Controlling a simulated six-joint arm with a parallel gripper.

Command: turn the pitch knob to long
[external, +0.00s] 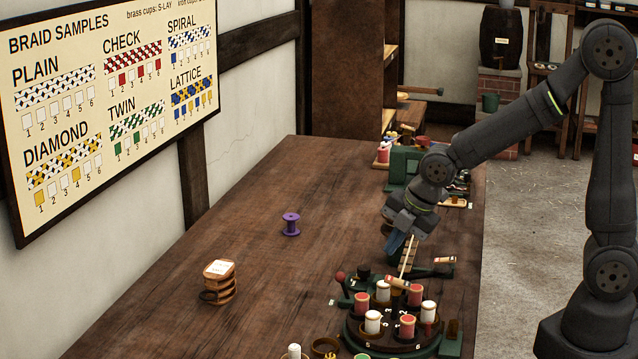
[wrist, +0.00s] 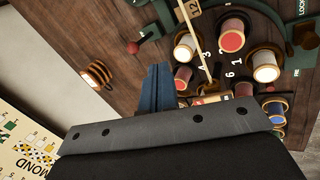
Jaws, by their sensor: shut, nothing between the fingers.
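I cannot pick out a knob marked pitch, or any "long" mark, in either view. A green machine (external: 404,165) stands on the bench beyond my wrist, with small parts beside it that are too small to read. My gripper (external: 394,243) is above the bench, behind the round braiding carrier (external: 352,328). Its blue fingers are together and empty, pointing down; they also show in the wrist view (wrist: 155,88). A red ball-ended lever (external: 340,276) is at the carrier's left, also in the wrist view (wrist: 133,47).
Red and white spools (external: 383,291) stand on the numbered carrier. A pale stick (external: 408,257) rises close to my gripper. A purple spool (external: 291,224) and a wooden stack (external: 219,283) stand at left. The bench (external: 275,185) is clear around the purple spool.

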